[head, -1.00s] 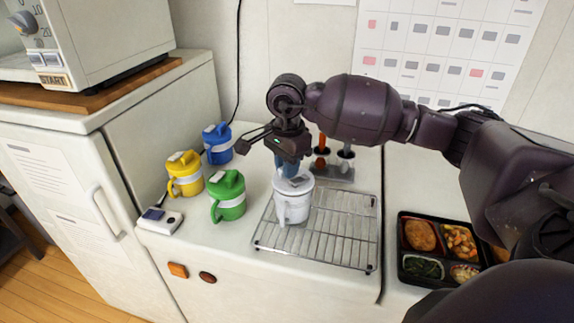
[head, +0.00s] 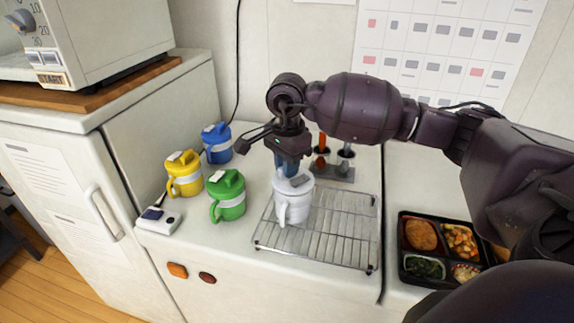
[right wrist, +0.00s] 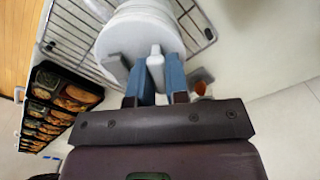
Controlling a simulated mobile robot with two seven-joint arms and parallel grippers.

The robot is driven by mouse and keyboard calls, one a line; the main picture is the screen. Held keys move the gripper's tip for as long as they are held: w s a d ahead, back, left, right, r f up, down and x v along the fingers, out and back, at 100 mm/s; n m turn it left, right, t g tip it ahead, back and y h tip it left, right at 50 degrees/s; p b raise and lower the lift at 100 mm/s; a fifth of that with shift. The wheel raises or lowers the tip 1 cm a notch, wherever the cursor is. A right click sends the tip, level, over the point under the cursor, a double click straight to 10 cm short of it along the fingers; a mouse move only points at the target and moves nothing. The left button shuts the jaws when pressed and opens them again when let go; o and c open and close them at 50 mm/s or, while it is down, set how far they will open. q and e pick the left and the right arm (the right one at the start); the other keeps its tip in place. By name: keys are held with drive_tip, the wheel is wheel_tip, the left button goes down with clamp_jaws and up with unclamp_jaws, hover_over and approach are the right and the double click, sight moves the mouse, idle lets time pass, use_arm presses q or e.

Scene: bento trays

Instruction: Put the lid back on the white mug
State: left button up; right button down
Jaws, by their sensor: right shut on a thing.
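The white mug (head: 292,208) stands upright on the wire rack, its handle toward the front. Its white lid (head: 294,183) is at the mug's mouth; I cannot tell whether it is fully seated. My right gripper (head: 287,166) is above the mug, fingers pointing down. In the right wrist view its blue fingers (right wrist: 157,82) are shut on the white upright tab of the lid (right wrist: 130,38). The lid hides the mug's mouth. My left gripper is not in view.
Lidded green (head: 229,196), yellow (head: 184,175) and blue (head: 217,144) mugs stand left of the wire rack (head: 345,235). A small white device (head: 160,221) lies at the front left. A bento tray (head: 403,262) is at the right. A utensil holder (head: 333,174) stands behind the rack.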

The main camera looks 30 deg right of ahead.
drive_tip(key=c, duration=1)
unclamp_jaws()
drive_tip(key=shift+c, duration=0.2)
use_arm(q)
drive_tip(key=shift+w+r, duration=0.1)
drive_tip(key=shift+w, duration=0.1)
use_arm(e)
drive_tip(key=o, duration=0.5)
drive_tip(key=shift+r+p, duration=0.55)
drive_tip(key=shift+r, duration=0.85)
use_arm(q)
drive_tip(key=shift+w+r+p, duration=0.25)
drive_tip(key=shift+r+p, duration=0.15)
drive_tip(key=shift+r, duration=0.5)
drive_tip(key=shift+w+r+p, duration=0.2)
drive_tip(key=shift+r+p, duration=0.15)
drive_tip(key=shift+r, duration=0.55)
use_arm(e)
drive_tip(key=shift+r, duration=2.15)
